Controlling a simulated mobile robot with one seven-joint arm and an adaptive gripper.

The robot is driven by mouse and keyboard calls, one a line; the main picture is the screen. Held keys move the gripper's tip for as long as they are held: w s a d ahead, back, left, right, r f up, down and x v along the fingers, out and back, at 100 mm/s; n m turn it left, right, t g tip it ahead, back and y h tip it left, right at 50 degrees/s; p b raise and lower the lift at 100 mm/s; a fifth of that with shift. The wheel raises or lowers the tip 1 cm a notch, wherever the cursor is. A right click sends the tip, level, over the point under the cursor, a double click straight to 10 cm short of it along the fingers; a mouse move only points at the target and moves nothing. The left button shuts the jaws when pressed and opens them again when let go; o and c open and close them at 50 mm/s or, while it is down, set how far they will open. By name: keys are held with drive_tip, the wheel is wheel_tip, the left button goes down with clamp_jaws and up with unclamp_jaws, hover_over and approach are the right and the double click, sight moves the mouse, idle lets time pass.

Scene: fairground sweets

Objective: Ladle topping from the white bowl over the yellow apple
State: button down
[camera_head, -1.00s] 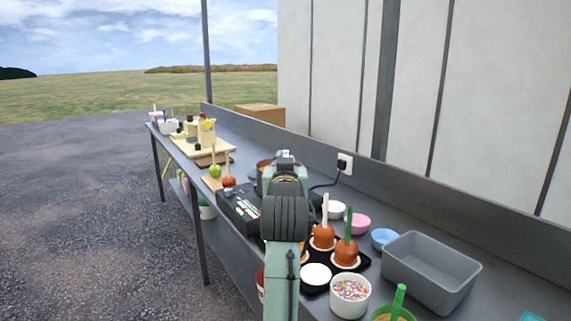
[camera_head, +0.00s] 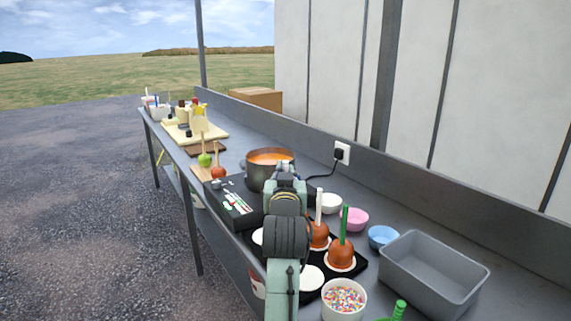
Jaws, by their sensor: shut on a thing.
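My arm crosses the middle of the head view and hides whatever lies behind its far end; my gripper's fingers do not show. A small white bowl (camera_head: 330,203) stands on the counter right of my arm, its contents not clear. A white tub of coloured sprinkles (camera_head: 344,300) stands at the front. No apple is plainly yellow. Two brown-coated apples, one on a white stick (camera_head: 319,235) and one on a green stick (camera_head: 341,254), stand upright on a black tray (camera_head: 358,267). A green apple (camera_head: 205,160) and a red-brown apple (camera_head: 217,172) stand farther left. No ladle is discernible.
A pot of orange liquid (camera_head: 256,178) stands beyond my arm, by a black control box (camera_head: 233,207). Pink (camera_head: 354,219) and blue (camera_head: 383,237) bowls and a deep grey bin (camera_head: 433,277) line the right. A raised back edge borders the counter.

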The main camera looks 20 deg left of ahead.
wheel_tip(320, 180, down, 4)
drive_tip(key=b, duration=0.2)
drive_tip(key=shift+f+b, duration=0.25)
drive_tip(key=shift+b, duration=0.1)
drive_tip(key=s+a+f+n+y+b, duration=0.1)
drive_tip(key=s+a+f+n+b, duration=0.2)
drive_tip(key=a+f+n, duration=0.6)
drive_tip(key=shift+s+n+y+b, duration=0.4)
drive_tip(key=shift+n+b, duration=0.3)
drive_tip(key=shift+n, duration=3.4)
